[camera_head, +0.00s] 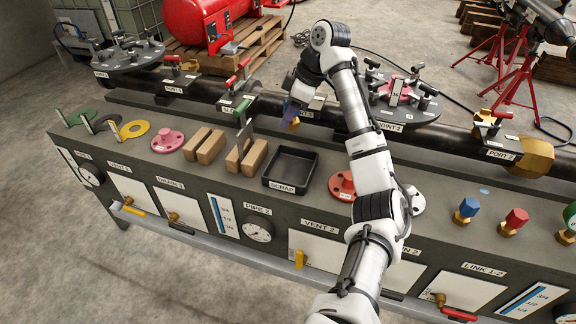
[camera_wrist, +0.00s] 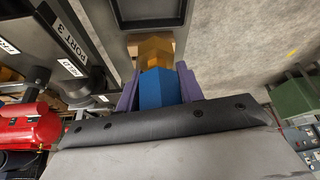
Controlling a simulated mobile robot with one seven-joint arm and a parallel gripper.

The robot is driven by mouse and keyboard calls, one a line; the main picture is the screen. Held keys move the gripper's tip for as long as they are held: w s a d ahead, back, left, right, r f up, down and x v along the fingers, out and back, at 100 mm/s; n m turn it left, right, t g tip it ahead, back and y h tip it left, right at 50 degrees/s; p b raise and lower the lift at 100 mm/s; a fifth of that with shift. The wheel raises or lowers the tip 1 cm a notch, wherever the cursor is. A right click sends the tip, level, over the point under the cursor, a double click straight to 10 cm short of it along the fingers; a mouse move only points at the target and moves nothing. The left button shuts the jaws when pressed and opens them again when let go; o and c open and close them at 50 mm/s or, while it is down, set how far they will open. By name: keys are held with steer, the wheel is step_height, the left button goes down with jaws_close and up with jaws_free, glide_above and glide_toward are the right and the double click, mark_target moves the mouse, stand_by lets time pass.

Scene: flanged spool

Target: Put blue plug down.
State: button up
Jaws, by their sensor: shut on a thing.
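My gripper (camera_head: 291,108) is at the pipe behind the bench, around the middle of the head view. Its purple fingers are shut on the blue plug (camera_wrist: 158,90), one on each side, in the wrist view. Brass (camera_wrist: 156,48) shows just beyond the blue part, and brass also shows below the fingers in the head view (camera_head: 294,122). I cannot tell whether this brass is the plug's own or a pipe fitting, nor whether the plug is seated. Another blue-capped brass piece (camera_head: 467,209) stands upright on the bench's right part.
A black SCRAP tray (camera_head: 290,184), a red flange (camera_head: 342,185) and wooden blocks (camera_head: 210,147) occupy the bench's middle. A red-capped piece (camera_head: 515,220) stands at right. The black pipe (camera_head: 455,138) runs behind the bench. Some bare bench top lies right of my arm.

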step_height(320, 180, down, 16)
steer(key=shift+f+p, duration=0.25)
steer(key=shift+p, duration=0.35)
steer(key=shift+f, duration=0.1)
steer(key=o, duration=1.1)
steer(key=b+v, duration=0.1)
steer(key=v, duration=1.1)
steer(key=shift+o, duration=0.7)
